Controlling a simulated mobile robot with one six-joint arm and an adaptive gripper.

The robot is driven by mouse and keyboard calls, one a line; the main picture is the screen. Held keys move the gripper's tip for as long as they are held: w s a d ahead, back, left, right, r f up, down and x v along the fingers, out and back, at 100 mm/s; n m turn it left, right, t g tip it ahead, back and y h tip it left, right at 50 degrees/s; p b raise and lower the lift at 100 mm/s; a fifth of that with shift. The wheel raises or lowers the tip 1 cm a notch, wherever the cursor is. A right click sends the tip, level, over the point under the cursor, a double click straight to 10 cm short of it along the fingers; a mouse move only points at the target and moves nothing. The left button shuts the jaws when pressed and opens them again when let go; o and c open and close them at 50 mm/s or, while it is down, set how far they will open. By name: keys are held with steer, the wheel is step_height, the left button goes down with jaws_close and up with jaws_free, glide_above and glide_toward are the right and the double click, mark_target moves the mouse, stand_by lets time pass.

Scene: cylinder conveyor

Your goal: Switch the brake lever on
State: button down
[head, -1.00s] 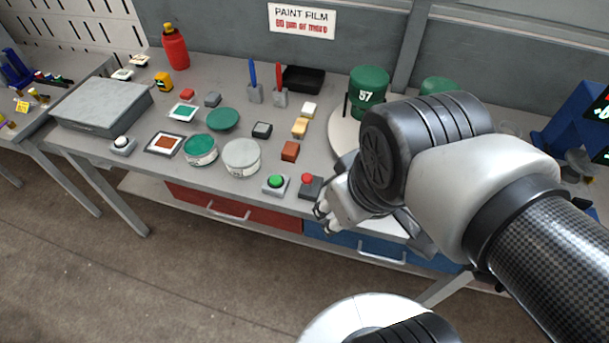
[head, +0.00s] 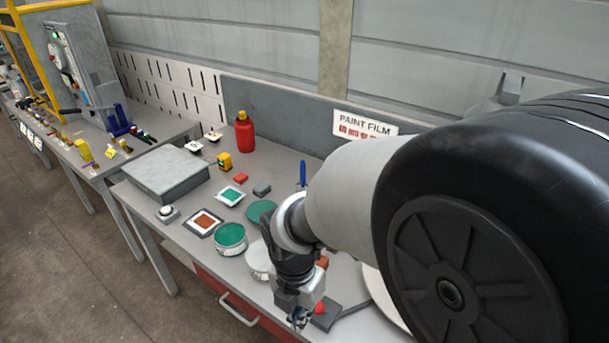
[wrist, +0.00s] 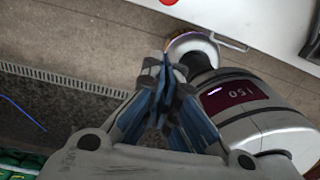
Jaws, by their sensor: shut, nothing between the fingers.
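My gripper (head: 300,319) hangs in front of the bench near its front edge, beside a red push button (head: 320,308). In the wrist view its fingers (wrist: 163,85) are together with nothing between them. No lever in view can be named for certain as the brake lever. A blue upright handle (head: 303,172) stands at the back of the bench, partly hidden by my arm. A panel (head: 82,72) with dials stands far left; its small parts are too small to tell.
The bench (head: 180,238) holds a grey flat box (head: 165,173), a red bottle (head: 244,132), a white button (head: 167,212) and green-topped tins (head: 230,237). A second bench with a yellow frame (head: 30,60) stands left. The floor (head: 70,270) in front is clear.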

mark_target(322, 311)
steer(key=shift+a+f+n, duration=0.15)
steer(key=shift+f+n, duration=0.15)
steer(key=shift+n, duration=0.1)
steer(key=w+d+f+b, duration=0.2)
steer(key=w+f+b, duration=0.1)
steer(key=f, duration=0.5)
steer(key=shift+d+f+b, duration=0.15)
steer(key=shift+f+b, duration=0.15)
steer(key=shift+b, duration=0.35)
steer(key=shift+w+r, duration=0.1)
steer(key=shift+w, duration=0.05)
